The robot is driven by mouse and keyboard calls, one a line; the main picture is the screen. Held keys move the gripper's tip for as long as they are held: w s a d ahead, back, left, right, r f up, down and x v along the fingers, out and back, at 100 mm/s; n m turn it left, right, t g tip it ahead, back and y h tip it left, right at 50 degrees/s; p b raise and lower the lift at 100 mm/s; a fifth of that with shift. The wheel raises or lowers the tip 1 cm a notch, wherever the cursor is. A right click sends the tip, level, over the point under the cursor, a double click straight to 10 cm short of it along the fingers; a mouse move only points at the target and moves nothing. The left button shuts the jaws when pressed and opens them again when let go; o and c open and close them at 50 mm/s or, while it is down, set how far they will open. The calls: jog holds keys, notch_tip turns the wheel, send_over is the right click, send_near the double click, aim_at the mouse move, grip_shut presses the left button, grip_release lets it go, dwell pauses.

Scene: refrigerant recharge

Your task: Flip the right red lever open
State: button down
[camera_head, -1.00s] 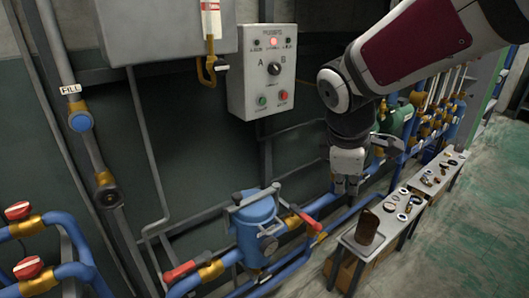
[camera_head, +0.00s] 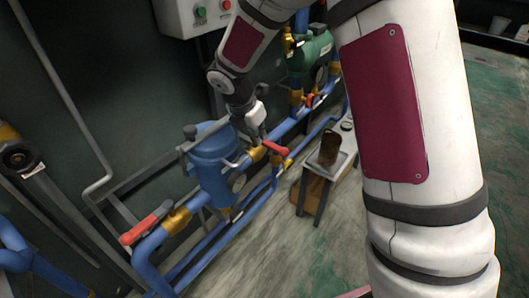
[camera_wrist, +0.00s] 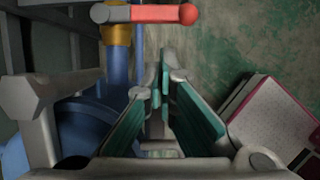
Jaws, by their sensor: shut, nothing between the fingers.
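The right red lever (camera_head: 275,147) sits on a brass valve (camera_head: 257,154) just right of the blue filter vessel (camera_head: 212,165). In the wrist view the red lever (camera_wrist: 165,13) lies crosswise at the top, its grey root over the brass fitting (camera_wrist: 116,36) and its rounded tip to the right. My gripper (camera_head: 262,138) is shut and empty, close to this valve and lever. In the wrist view the fingertips (camera_wrist: 160,75) point up toward the lever with a gap in the picture. Whether they touch it is unclear. The left red lever (camera_head: 147,229) lies along its pipe.
The blue vessel and its grey bracket (camera_wrist: 38,110) are close at my gripper's left. A green vessel (camera_head: 309,52) is behind. Floor shows between table and pipes.

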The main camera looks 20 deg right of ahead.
aim_at(268, 143)
jog(key=shift+f, duration=0.1)
jog(key=b+x, duration=0.2)
jog(key=x, duration=0.7)
jog(key=shift+f, duration=0.4)
